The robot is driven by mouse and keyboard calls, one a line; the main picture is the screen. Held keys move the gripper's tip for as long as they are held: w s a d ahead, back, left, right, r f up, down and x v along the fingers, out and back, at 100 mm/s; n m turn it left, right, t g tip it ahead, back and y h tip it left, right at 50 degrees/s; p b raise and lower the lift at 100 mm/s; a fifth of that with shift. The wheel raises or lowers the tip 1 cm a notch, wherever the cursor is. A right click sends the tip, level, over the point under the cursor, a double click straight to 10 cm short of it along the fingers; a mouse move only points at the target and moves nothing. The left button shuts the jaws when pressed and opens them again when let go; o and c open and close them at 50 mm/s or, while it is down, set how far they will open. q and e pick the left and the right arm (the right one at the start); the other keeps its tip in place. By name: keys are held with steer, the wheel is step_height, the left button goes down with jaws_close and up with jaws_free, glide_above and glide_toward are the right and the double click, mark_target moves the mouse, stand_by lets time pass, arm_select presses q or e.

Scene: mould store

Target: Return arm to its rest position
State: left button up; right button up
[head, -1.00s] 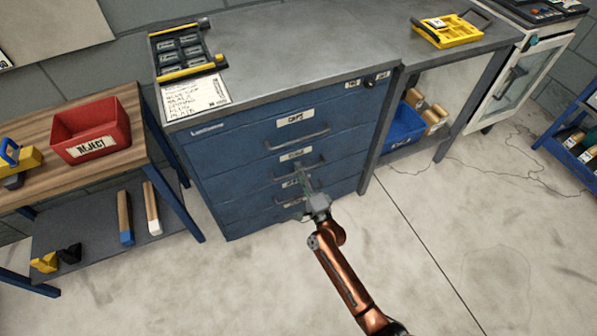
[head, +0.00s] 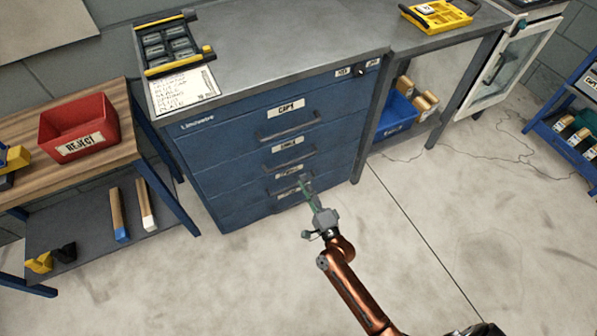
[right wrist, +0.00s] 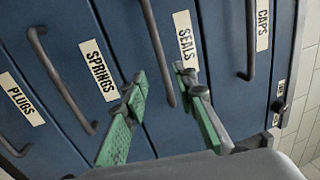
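My right gripper (head: 304,182) is at the front of the blue drawer cabinet (head: 215,160), over the lower drawers in the head view. In the right wrist view its two green fingers (right wrist: 160,82) stand apart with nothing gripped. The SEALS drawer handle (right wrist: 158,55) shows in the gap between the fingertips; how far it is from them I cannot tell. The SPRINGS handle (right wrist: 58,80) is left of the fingers, the CAPS handle (right wrist: 250,40) right of them. The drawers look shut. My left gripper is out of view.
A wooden bench (head: 125,98) with a red REJECT bin (head: 78,130) stands at left. A black and yellow tray (head: 170,48) lies on the cabinet top. A blue bin (head: 398,113) is under the worktop at right. The floor (head: 430,240) right of my arm is clear.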

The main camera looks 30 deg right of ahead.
steer(key=shift+s+f, duration=0.2)
steer(key=shift+s, duration=0.9)
